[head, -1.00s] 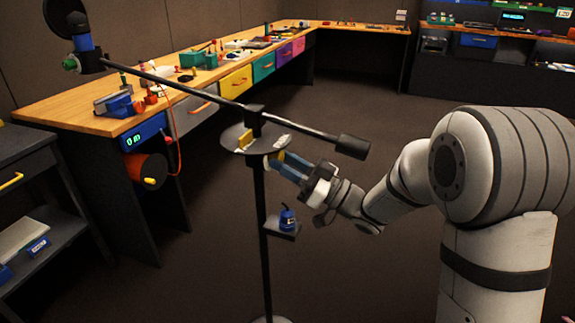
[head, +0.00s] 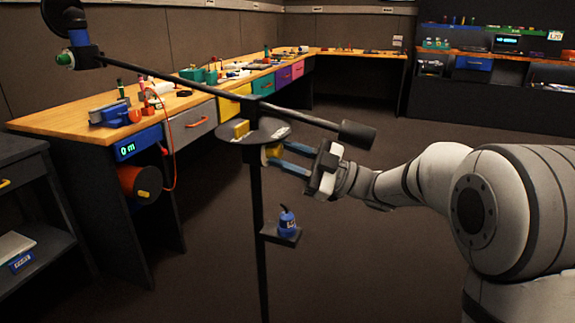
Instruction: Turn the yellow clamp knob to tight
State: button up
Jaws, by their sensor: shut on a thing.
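The yellow clamp knob (head: 272,151) is on the dark stand, just under the round dial plate (head: 258,138). My gripper (head: 276,154) reaches in from the right, and its blue fingers are shut on the knob. The fingers partly hide the knob. Pale markings sit on the plate's left and right, too small to read.
A long boom (head: 200,86) with a dark counterweight (head: 357,135) crosses above my gripper. A small shelf (head: 281,234) on the stand holds a blue bottle (head: 287,221). A workbench (head: 60,120) runs behind at left.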

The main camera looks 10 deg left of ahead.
jog(key=shift+n, duration=0.3)
jog(key=o, duration=1)
jog(key=p+v, duration=0.1)
jog(key=v, duration=0.7)
jog(key=shift+a, duration=0.1)
